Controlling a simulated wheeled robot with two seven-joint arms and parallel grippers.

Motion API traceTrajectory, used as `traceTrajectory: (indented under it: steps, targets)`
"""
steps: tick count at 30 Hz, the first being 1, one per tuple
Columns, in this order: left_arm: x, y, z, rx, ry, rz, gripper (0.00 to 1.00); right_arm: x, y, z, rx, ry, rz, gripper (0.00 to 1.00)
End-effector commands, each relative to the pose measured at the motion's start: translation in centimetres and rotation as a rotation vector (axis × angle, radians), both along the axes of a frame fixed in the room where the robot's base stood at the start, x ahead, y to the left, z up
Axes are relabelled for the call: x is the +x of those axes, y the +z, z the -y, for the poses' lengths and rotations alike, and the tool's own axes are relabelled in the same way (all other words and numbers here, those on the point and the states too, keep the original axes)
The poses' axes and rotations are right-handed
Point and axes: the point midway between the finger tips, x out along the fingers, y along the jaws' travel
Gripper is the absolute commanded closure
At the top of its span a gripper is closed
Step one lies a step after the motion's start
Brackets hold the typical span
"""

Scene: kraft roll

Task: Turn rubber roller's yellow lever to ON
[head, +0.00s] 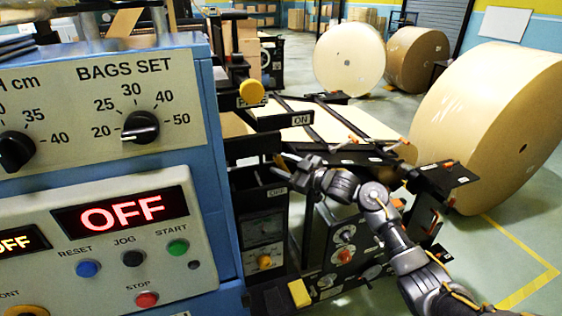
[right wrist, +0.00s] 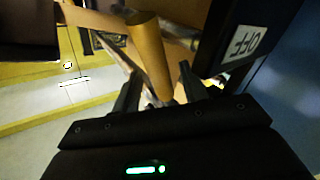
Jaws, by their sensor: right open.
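The yellow lever (right wrist: 150,55) shows in the right wrist view as a yellow cylinder between my two finger tips, with a gap beside it. My right gripper (right wrist: 158,88) is open around it. An OFF label (right wrist: 245,43) is on a dark plate to the right of the lever. In the head view my right gripper (head: 288,166) is at the black machine frame, between the ON label (head: 301,119) above and the OFF label (head: 277,191) below. I cannot make out the lever there. My left gripper is out of view.
A blue control cabinet (head: 205,100) with knobs and an OFF display (head: 119,212) fills the left. A yellow round knob (head: 252,92) sits on the frame above my right gripper. Big kraft rolls (head: 500,110) stand at the right. The floor (head: 500,240) at the lower right is clear.

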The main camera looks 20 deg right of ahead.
Motion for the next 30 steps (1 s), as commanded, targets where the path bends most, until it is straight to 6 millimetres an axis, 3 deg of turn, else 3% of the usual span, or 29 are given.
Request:
traceTrajectory:
  steps: [13,23,30]
  targets:
    - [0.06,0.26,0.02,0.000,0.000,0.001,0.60,0.93,-0.02,-0.82,-0.001,0.000,0.001,0.57]
    - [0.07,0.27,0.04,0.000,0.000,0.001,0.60,0.90,-0.02,-0.79,-0.001,0.000,0.001,0.99]
    - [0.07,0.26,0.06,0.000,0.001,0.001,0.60,0.92,-0.01,-0.81,-0.002,0.000,0.001,1.00]
